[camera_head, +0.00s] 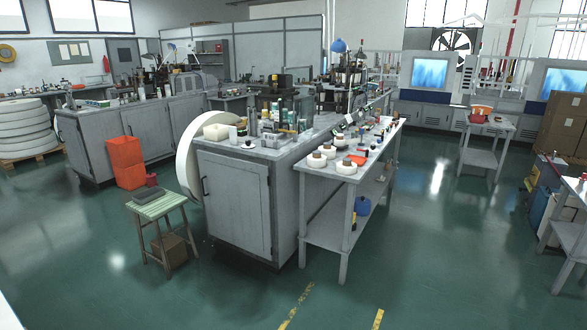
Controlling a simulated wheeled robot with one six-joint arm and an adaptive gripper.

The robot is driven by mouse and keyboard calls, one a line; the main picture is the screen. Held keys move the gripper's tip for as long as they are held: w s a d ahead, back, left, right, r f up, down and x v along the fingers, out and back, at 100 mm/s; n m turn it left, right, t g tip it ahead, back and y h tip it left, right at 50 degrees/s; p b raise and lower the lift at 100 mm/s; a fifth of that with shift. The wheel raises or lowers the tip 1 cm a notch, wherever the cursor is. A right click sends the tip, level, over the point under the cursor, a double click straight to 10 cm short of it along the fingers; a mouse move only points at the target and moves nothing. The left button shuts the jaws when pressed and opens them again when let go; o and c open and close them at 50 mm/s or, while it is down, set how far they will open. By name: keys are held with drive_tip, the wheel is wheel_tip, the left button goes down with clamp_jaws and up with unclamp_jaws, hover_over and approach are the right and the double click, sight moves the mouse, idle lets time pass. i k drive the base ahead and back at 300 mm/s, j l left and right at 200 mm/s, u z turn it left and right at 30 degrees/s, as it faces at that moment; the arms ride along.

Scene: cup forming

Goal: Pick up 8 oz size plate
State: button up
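I cannot make out which item is the 8 oz size plate; any size marking is too small to read. White round pieces with brown tops (346,167) sit at the near end of a narrow grey table (323,178) right of centre. Small red, dark and metal parts lie farther back on the same tabletop, too small to identify. My gripper is not in view.
A grey cabinet bench (236,205) crowded with bottles and tools adjoins the narrow table. A small grey table (484,160) stands at right. The green floor in front is clear.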

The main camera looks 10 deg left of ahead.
sight(270, 138)
drive_tip(key=i+j+u, duration=0.3)
drive_tip(key=i, duration=0.7)
drive_tip(key=i+u, duration=0.3)
drive_tip(key=i, duration=0.7)
drive_tip(key=i+z, duration=0.1)
drive_tip(key=i, duration=0.45)
drive_tip(key=i+j, duration=0.1)
drive_tip(key=i, duration=0.5)
drive_tip(key=i+z, duration=0.15)
drive_tip(key=i, duration=0.4)
drive_tip(key=i+j+z, duration=0.1)
drive_tip(key=i, duration=0.45)
drive_tip(key=i+j, duration=0.3)
drive_tip(key=i, duration=0.25)
drive_tip(key=k+l+z, duration=0.45)
drive_tip(key=k, duration=0.45)
drive_tip(key=k+l+z, duration=0.45)
drive_tip(key=k+l, duration=0.35)
